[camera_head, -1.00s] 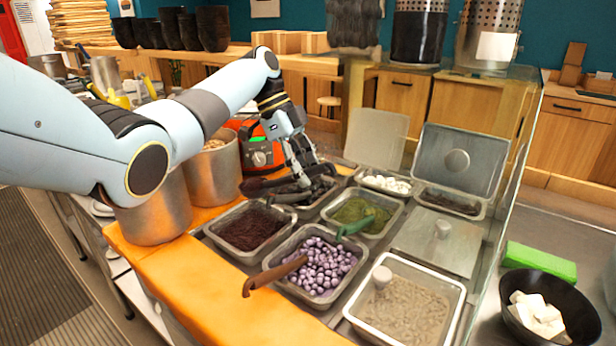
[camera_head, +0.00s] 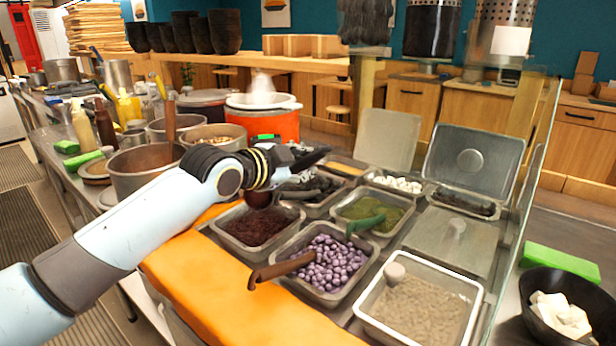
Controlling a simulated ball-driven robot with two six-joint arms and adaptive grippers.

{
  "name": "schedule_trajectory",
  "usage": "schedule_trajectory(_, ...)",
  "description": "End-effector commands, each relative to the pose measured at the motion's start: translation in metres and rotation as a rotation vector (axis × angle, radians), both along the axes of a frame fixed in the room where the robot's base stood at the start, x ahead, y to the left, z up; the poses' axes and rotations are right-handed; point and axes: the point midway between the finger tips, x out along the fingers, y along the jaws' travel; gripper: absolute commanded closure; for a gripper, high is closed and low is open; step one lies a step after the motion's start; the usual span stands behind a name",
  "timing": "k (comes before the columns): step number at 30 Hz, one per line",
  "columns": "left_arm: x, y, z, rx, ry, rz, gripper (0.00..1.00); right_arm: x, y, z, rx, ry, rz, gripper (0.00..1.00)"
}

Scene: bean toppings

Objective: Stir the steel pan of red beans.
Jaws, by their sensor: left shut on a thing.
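The steel pan of red beans (camera_head: 236,253) sits at the left of the counter's pan rows, filled with dark red beans (camera_head: 255,230). My left arm reaches in from the lower left, and my left gripper (camera_head: 306,161) is above and behind this pan. It is shut on a dark utensil, seemingly a ladle. A rounded dark red-brown part (camera_head: 258,197), likely its bowl, shows below my wrist at the pan's back edge. The wrist hides the grip, and I cannot tell whether the bowl touches the beans. My right gripper is out of view.
A pan of purple balls (camera_head: 325,262) with a brown handle stands right of the beans. A green-topping pan (camera_head: 372,213) with a green handle is behind it. Steel pots (camera_head: 142,168) stand left. An orange cloth (camera_head: 215,283) lies in front.

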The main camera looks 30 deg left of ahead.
Motion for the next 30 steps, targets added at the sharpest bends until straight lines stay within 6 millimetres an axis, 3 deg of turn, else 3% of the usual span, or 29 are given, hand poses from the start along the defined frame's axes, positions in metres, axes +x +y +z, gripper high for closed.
schedule_trajectory(1, -0.002, -0.001, 0.008, -0.01, -0.038, 0.031, 1.0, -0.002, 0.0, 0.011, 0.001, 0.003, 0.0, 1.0)
schedule_trajectory(5, -0.003, 0.003, 0.012, -0.022, -0.112, 0.105, 1.0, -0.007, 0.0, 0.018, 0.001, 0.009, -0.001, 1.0)
schedule_trajectory(21, -0.005, 0.011, 0.011, -0.055, -0.285, 0.27, 1.0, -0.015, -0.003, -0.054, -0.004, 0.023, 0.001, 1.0)
schedule_trajectory(30, -0.006, 0.014, 0.017, -0.064, -0.34, 0.325, 1.0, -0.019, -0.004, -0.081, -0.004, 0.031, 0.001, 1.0)
